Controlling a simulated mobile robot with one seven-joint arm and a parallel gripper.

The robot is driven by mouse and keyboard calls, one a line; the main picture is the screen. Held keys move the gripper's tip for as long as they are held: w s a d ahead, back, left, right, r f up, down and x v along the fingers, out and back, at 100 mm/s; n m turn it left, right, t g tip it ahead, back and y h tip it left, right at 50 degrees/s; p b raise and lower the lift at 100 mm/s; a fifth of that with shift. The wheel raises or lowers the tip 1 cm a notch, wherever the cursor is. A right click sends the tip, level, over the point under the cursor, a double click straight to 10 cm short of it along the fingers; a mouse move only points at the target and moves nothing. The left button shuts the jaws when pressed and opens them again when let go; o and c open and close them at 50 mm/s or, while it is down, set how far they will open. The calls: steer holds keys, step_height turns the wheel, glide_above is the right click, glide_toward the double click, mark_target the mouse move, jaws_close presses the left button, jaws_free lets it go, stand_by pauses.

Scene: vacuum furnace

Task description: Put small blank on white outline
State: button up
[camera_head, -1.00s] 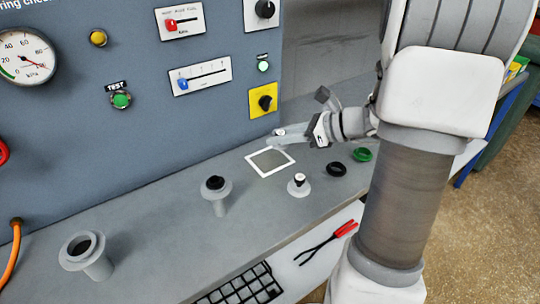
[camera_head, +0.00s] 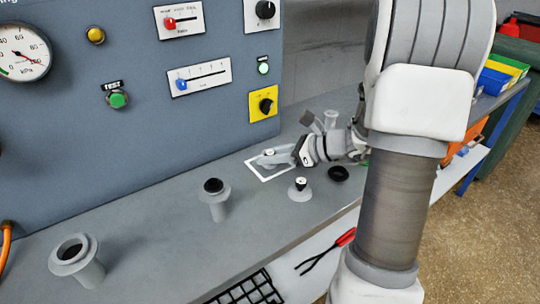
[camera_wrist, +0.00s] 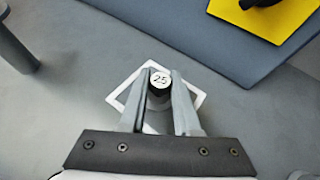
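A small blank, seen as a black knob with a white top marked 25 (camera_wrist: 160,79), is between the fingers of my gripper (camera_wrist: 160,86). Both fingers appear to press its sides. In the head view my gripper (camera_head: 268,157) is over the white outline (camera_head: 252,167), a square frame on the grey bench top. The outline also shows in the wrist view (camera_wrist: 117,97), around the blank and fingers; its near side is hidden by the fingers and gripper body. I cannot tell whether the blank touches the bench.
A similar grey blank with a black knob (camera_head: 300,189) stands right of the outline, near a black ring (camera_head: 338,173). The blue-grey control panel (camera_head: 140,60) rises behind. Red-handled pliers (camera_head: 345,237) lie below the front edge.

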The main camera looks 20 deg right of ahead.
steer(key=o, duration=0.4)
steer(key=shift+o, duration=0.2)
steer(key=shift+r, duration=0.2)
steer(key=p+v, duration=0.3)
steer(key=v, duration=0.9)
steer(key=shift+s, duration=0.1)
